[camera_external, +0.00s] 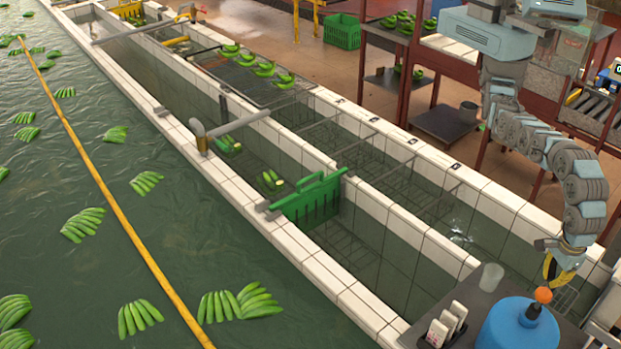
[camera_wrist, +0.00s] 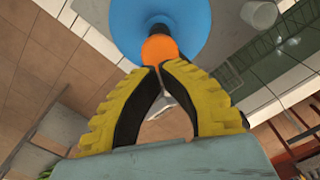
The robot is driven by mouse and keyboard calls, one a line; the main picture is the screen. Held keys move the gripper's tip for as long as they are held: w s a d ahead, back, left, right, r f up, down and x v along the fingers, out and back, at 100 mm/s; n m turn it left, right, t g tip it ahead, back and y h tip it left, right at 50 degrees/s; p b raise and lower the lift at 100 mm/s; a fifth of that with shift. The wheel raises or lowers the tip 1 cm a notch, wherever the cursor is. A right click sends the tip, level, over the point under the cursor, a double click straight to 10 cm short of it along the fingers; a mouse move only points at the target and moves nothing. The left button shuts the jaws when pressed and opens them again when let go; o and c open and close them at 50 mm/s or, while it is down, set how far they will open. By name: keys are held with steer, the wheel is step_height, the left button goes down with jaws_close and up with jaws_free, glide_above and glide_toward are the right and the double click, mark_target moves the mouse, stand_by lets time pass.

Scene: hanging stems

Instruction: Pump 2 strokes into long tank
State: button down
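A blue pump container (camera_external: 518,328) with an orange knob (camera_external: 543,295) on top stands at the lower right in the external view. The knob also shows in the wrist view (camera_wrist: 160,48), with the blue top (camera_wrist: 190,20) around it. My gripper (camera_external: 550,282) points down just above the knob. Its yellow, black-padded fingers have their tips together (camera_wrist: 160,68) with nothing seen between them. The tips overlap the knob's edge in the wrist view; I cannot tell whether they touch it. Long white-tiled water tanks (camera_external: 350,292) run up and left; no nozzle outlet is clearly visible.
A clear cup (camera_external: 490,277) and white cards (camera_external: 447,324) stand beside the container on a dark shelf. A green gate (camera_external: 310,200) crosses one tank. Bananas float in the large pool (camera_external: 100,250) at left. Brown racks (camera_external: 405,70) stand behind.

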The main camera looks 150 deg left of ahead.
step_height(320, 180, up, 5)
steer(key=p, duration=0.3)
steer(key=shift+s, duration=0.1)
stand_by(0.6)
